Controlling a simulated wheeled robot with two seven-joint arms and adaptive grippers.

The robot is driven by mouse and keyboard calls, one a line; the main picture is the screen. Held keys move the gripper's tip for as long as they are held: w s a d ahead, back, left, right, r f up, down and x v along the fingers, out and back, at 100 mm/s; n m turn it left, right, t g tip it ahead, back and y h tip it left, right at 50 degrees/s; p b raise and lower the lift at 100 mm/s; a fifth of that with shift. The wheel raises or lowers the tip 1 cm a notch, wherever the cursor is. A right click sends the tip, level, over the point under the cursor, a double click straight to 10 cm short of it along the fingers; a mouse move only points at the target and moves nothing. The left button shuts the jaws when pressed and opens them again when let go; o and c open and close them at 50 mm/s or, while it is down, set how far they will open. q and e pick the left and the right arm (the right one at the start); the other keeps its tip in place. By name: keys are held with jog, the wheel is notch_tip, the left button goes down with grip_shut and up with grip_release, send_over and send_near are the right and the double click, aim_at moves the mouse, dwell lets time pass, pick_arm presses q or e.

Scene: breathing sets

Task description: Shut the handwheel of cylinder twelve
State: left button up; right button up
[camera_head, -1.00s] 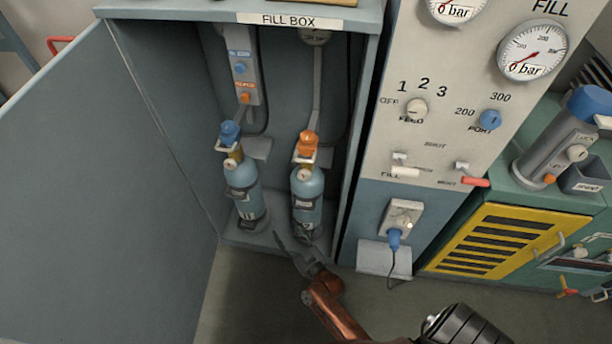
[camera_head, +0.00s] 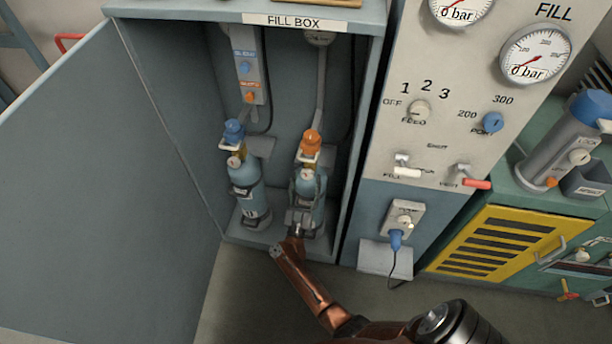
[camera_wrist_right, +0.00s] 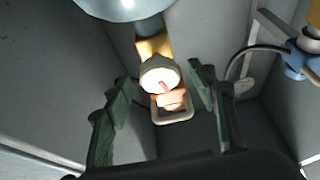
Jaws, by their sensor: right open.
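Two light-blue cylinders stand side by side in the open fill box. The right one (camera_head: 318,187) has an orange handwheel (camera_head: 311,138) on top; my gripper partly covers it and I cannot read its number. The left one (camera_head: 246,180) has a blue handwheel (camera_head: 233,130); its label looks like 11. My right gripper (camera_head: 305,198) is in front of the right cylinder's body, below its handwheel in the head view. In the right wrist view its fingers (camera_wrist_right: 165,90) are open and apart, with the orange handwheel (camera_wrist_right: 172,100) and a white gauge (camera_wrist_right: 160,77) seen between them. My left gripper is out of view.
The box door (camera_head: 100,190) stands open at the left. A panel (camera_head: 440,130) with gauges, knobs and levers is right of the box. A blue plug (camera_head: 396,238) with a cable sits in its lower socket. The yellow-fronted cabinet (camera_head: 500,240) is farther right.

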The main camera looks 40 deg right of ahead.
jog(key=shift+x, duration=0.95)
jog(key=shift+c, duration=0.2)
jog(key=c, duration=1.1)
jog(key=shift+s+m+g+h, duration=0.1)
jog(key=shift+m+g+h, duration=0.4)
jog(key=shift+m, duration=0.7)
jog(key=shift+m+g+h, duration=0.2)
jog(key=shift+m+g, duration=0.5)
jog(key=shift+m, duration=0.5)
